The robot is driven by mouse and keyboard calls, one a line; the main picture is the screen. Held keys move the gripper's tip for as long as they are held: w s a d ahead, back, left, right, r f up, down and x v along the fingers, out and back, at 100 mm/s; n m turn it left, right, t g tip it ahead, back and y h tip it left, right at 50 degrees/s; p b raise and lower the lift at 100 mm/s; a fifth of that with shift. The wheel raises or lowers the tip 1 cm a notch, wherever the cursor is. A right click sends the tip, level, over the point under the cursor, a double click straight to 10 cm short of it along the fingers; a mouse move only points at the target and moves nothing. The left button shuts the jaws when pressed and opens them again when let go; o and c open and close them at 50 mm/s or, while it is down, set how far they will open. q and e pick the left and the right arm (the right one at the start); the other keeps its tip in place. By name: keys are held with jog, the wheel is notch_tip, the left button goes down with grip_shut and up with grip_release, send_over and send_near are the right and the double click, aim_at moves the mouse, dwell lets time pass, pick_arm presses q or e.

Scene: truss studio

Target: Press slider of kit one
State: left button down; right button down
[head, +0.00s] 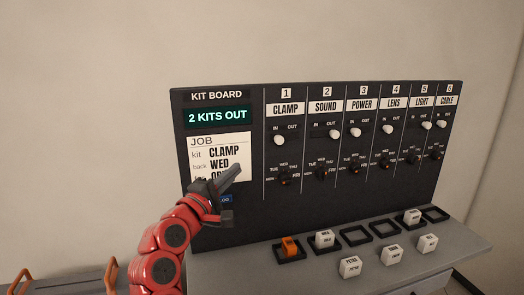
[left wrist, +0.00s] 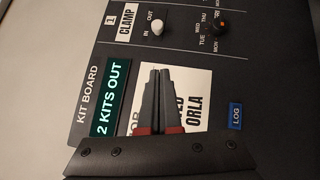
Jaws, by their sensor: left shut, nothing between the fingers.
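The slider of kit one (head: 279,140) is a white round knob in a short slot under the CLAMP label, on the IN side. It also shows in the left wrist view (left wrist: 157,28), near the top. My left gripper (head: 237,169) is shut and empty in front of the job card (head: 218,145), left of and lower than the slider and apart from it. Its fingertips also show in the left wrist view (left wrist: 161,72), covering part of the card. The card reads CLAMP, WED and, in the wrist view, ORLA. My right gripper is not in view.
The kit board (head: 350,215) has several labelled columns, each with a slider and a dial. The kit one dial (head: 284,177) sits below its slider. A green display (head: 217,116) reads 2 KITS OUT. A blue LOG button (left wrist: 236,117) is low on the board. Blocks stand on the ledge (head: 310,275).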

pick_arm(q)
jog(key=p, duration=0.4)
send_near(275, 139)
jog(key=w+a, duration=0.2)
jog(key=w, duration=0.2)
jog(key=w+d, duration=0.1)
jog(key=d+p, duration=0.1)
jog(key=d, duration=0.1)
jog(key=shift+w+d, duration=0.15)
jog(key=shift+w, duration=0.25)
jog(key=shift+d+r+p, duration=0.1)
jog(key=shift+d+p, duration=0.2)
jog(key=shift+d, duration=0.15)
jog(key=shift+w, duration=0.1)
